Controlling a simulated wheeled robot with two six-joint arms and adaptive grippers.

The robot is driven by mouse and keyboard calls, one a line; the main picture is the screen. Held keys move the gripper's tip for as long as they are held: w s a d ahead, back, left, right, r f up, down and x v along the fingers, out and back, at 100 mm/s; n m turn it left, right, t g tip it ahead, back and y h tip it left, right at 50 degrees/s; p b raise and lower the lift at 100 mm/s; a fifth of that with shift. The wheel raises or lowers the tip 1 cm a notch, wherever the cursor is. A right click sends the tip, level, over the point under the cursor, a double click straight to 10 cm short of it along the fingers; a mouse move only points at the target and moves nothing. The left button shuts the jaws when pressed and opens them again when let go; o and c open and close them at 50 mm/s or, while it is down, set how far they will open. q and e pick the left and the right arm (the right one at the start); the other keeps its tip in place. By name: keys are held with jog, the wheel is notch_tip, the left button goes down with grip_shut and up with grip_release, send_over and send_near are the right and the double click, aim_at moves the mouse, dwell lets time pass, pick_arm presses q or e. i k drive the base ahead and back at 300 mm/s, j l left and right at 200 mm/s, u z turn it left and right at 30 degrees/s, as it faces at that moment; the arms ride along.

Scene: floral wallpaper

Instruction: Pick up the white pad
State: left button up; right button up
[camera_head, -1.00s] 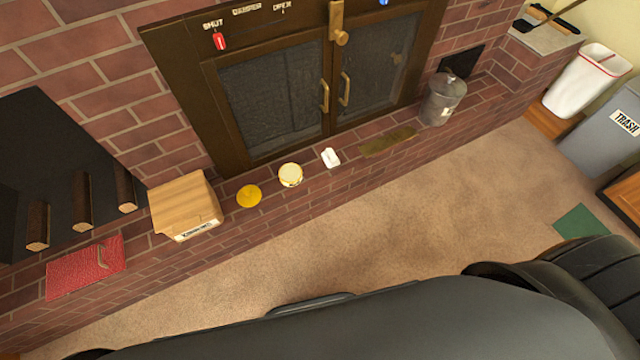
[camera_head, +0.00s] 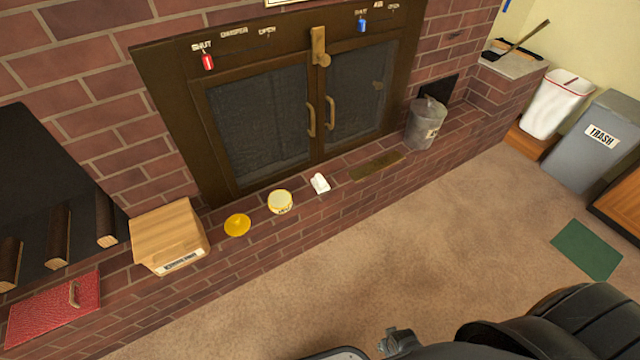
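A small white object (camera_head: 320,183), which looks like the white pad, lies on the brick hearth ledge (camera_head: 330,211) in front of the fireplace doors. It sits between a round cream-and-yellow tin (camera_head: 280,202) on its left and a flat brownish strip (camera_head: 377,166) on its right. Nothing touches it. Neither gripper can be made out. Only dark parts of my own body show along the bottom edge and lower right, well apart from the white object.
On the ledge are a yellow lid (camera_head: 237,225), a wooden box (camera_head: 168,238), a red board (camera_head: 55,308) and a metal bin (camera_head: 426,125). A grey trash bin (camera_head: 592,140) and a green mat (camera_head: 587,249) are at the right. The carpet (camera_head: 430,235) before the ledge is clear.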

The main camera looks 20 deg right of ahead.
aim_at(319, 182)
jog(key=i+l, duration=0.2)
jog(key=l, duration=0.15)
jog(key=i+l, duration=0.2)
jog(key=l, duration=0.2)
jog(key=i+l, duration=0.25)
jog(key=i+l+u, duration=0.15)
jog(key=l+u, duration=0.3)
jog(key=i+l+u, duration=0.1)
jog(key=l+u, duration=0.4)
jog(key=j, duration=0.1)
